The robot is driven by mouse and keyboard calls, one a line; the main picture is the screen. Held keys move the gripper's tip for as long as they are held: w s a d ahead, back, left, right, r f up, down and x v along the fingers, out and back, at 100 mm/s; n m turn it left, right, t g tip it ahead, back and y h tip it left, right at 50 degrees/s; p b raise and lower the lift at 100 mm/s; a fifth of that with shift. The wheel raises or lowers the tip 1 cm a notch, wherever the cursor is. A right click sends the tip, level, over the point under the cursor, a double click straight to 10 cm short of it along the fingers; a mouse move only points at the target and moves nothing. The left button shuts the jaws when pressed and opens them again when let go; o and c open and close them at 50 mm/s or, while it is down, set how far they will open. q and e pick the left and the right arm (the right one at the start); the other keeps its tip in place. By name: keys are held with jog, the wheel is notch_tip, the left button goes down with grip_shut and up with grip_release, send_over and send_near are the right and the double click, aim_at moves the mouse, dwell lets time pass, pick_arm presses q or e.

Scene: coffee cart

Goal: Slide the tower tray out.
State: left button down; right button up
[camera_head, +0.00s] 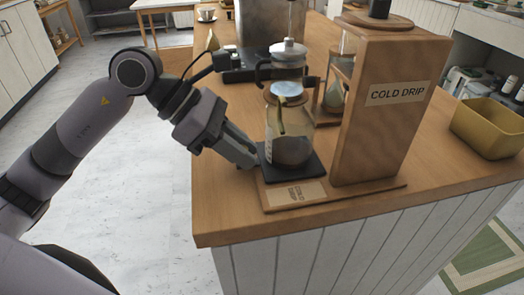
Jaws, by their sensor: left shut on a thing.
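The cold drip tower (390,110) is a wooden stand with a "COLD DRIP" label on the wooden counter. A dark tray (310,174) lies on its wooden base (335,199), near the counter's front left corner. A glass carafe (291,149) with dark liquid stands upright on the tray. My left gripper (254,164) reaches in from the left and is shut at the tray's left edge. Its fingertips are partly hidden beside the tray, so the exact grip is hard to see. My right gripper is not in view.
A French press (289,60) and a black scale or flat device (240,74) stand behind the carafe. A yellow bin (490,127) is at the right. The counter (222,215) is bare at its front left, and its left edge runs under my left arm.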

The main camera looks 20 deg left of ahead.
pick_arm(q)
jog(key=shift+a, duration=0.15)
jog(key=c, duration=1.2)
grip_release()
jog(key=shift+o, duration=1.1)
jog(key=shift+s+a, duration=0.1)
jog(key=shift+s, duration=0.05)
jog(key=v, duration=0.7)
jog(key=shift+r, duration=0.1)
